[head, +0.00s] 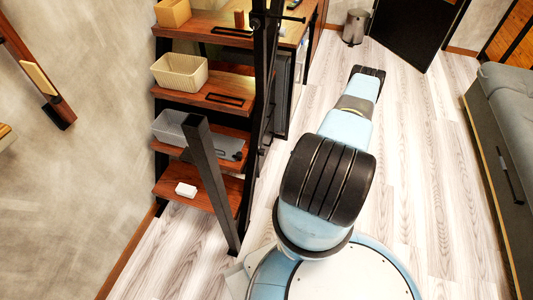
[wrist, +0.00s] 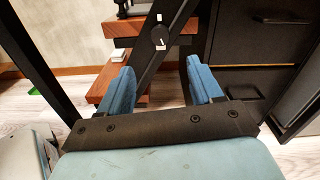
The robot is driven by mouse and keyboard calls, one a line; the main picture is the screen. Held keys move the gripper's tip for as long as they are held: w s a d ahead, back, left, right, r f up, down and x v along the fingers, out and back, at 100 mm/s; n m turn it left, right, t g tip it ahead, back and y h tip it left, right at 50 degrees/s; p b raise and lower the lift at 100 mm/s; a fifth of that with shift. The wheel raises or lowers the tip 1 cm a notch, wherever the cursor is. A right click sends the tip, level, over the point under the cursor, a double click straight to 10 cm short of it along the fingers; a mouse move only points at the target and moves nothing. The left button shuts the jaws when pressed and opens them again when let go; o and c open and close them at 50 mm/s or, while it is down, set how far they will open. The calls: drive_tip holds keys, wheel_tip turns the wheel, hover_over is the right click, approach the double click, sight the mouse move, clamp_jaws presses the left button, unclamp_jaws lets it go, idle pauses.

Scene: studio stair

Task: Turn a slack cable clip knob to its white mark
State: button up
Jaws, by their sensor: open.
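In the wrist view a round dark knob (wrist: 159,36) sits on a black slanted metal beam of the stair frame. A small white mark shows just above the knob, and a short white line shows low on its face. My gripper (wrist: 163,82) is open and empty. Its two blue fingers stand apart, below the knob in the picture and nearer the camera, not touching it. In the head view the knob cannot be made out, and my gripper is hidden beyond my arm.
Wooden stair treads (head: 205,187) rise at the left, holding a cream basket (head: 180,73), a grey bin (head: 172,127) and a small white box (head: 186,189). A black post (head: 212,185) leans in front. Dark drawers (wrist: 250,95) stand right of the beam. A grey sofa (head: 505,110) is far right; floor between is clear.

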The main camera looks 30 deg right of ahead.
sight(263, 152)
drive_tip(key=x, duration=1.3)
drive_tip(key=shift+w+a, duration=0.2)
drive_tip(key=c, duration=1.1)
